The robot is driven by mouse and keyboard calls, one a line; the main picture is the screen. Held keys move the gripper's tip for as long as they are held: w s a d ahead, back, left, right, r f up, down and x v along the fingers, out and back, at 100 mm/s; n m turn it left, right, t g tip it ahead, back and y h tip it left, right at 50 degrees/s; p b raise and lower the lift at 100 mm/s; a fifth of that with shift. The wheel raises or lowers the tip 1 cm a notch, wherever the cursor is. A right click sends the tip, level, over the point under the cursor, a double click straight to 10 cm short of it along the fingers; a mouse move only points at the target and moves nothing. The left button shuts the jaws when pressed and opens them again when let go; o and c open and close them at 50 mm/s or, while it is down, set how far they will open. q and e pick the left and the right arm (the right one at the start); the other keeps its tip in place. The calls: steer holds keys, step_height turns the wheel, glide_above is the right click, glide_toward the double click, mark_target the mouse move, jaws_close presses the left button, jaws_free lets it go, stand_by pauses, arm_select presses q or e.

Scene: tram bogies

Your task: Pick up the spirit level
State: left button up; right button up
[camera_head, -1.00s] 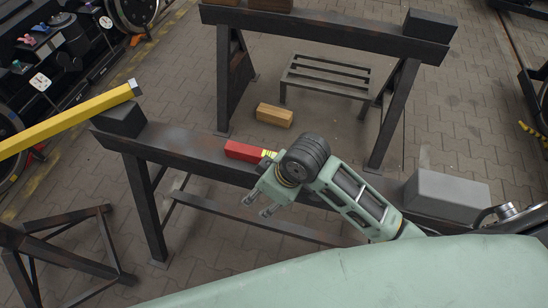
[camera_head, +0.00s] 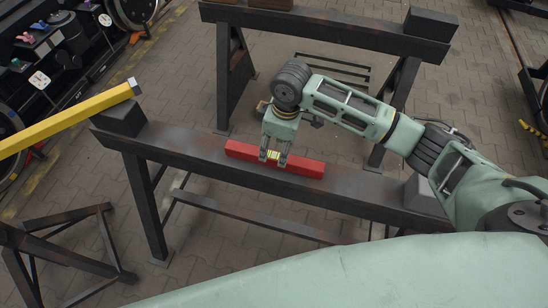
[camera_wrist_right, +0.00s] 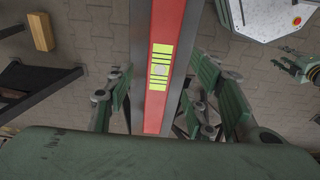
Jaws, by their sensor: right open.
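The spirit level is a red bar (camera_head: 305,167) with a yellow-green vial in its middle. It lies along the top beam of the near dark trestle. My right gripper (camera_head: 273,158) is over its middle, fingers pointing down at the vial. In the right wrist view the red bar (camera_wrist_right: 165,100) runs between the two spread fingers of the open right gripper (camera_wrist_right: 160,95), with gaps on both sides. What looks like my left gripper (camera_wrist_right: 295,66) shows small at the right edge of that view; its jaw state is unclear.
A yellow beam (camera_head: 65,118) rests on a dark block (camera_head: 120,118) at the trestle's left end. A grey block (camera_head: 422,197) sits at its right end, partly behind my arm. A second trestle (camera_head: 325,35) stands behind. A wooden block (camera_wrist_right: 40,32) lies on the paved floor.

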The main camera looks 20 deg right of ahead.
mark_target(274, 155)
steer(key=f, duration=0.3)
steer(key=f+p, duration=0.1)
steer(key=f, duration=0.1)
steer(key=shift+w+a+f, duration=0.1)
steer(key=shift+w+a, duration=0.1)
steer(key=shift+a, duration=0.15)
steer(key=shift+c, duration=0.4)
jaws_close()
